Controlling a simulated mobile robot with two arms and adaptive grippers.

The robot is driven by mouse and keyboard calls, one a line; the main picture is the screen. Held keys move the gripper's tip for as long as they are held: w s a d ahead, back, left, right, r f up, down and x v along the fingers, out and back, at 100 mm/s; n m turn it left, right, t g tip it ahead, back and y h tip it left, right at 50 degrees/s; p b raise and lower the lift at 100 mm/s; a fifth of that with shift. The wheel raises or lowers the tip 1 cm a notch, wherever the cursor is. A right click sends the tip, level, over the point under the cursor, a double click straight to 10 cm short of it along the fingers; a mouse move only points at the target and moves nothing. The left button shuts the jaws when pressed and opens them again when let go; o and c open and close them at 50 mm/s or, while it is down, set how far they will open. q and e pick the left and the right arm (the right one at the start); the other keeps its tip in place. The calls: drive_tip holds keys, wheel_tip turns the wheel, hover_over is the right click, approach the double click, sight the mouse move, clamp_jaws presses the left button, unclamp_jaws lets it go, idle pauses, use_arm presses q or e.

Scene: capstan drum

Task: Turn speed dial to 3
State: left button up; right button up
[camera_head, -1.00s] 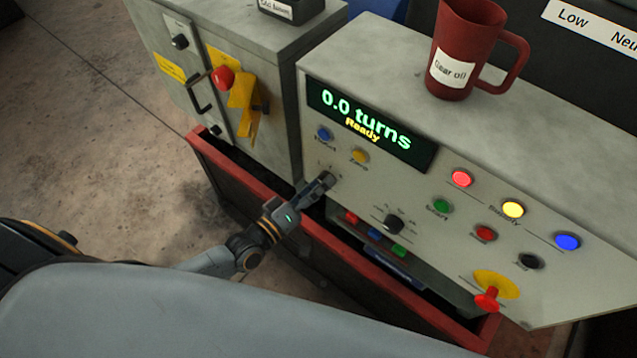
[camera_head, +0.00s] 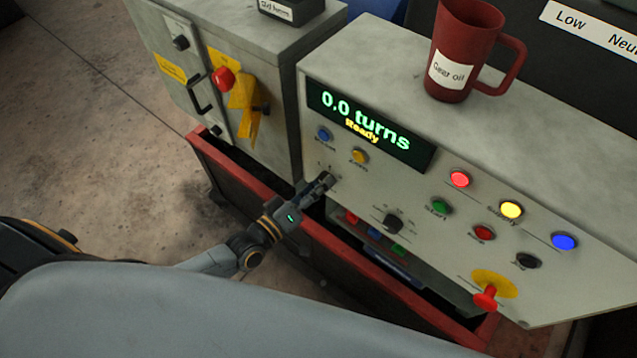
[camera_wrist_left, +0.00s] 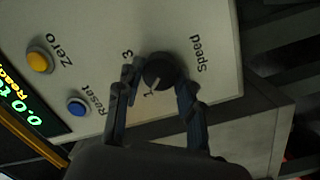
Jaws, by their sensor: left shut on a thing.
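The speed dial (camera_wrist_left: 160,72) is a round black knob on the pale control panel, beside the word "Speed" in the left wrist view. A light pointer line shows on it near the mark "1"; the mark "3" lies up and to the left. My left gripper (camera_wrist_left: 158,92) has a finger on each side of the dial and is shut on it. In the head view my left gripper (camera_head: 325,183) is at the panel's left end and hides the dial. My right gripper is not in view.
The display (camera_head: 370,125) reads "0.0 turns" and "Ready". Blue (camera_head: 324,134) and yellow (camera_head: 359,156) buttons sit above the gripper. A second black knob (camera_head: 393,222) is to its right. A red mug (camera_head: 465,50) stands on the console. A red-rimmed trough (camera_head: 345,258) runs below.

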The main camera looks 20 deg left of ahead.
use_arm(q)
drive_tip(key=shift+d+r+m+y+p, duration=0.15)
drive_tip(key=shift+m+y+p, duration=0.35)
drive_tip(key=shift+m+p, duration=2.35)
drive_tip(key=shift+d+m+y+p, duration=0.1)
drive_tip(key=shift+m+y+p, duration=0.45)
drive_tip(key=shift+m, duration=4.5)
drive_tip(key=o, duration=1.2)
drive_tip(key=shift+s, duration=0.1)
drive_tip(key=v, duration=1.2)
drive_tip(key=shift+r, duration=0.1)
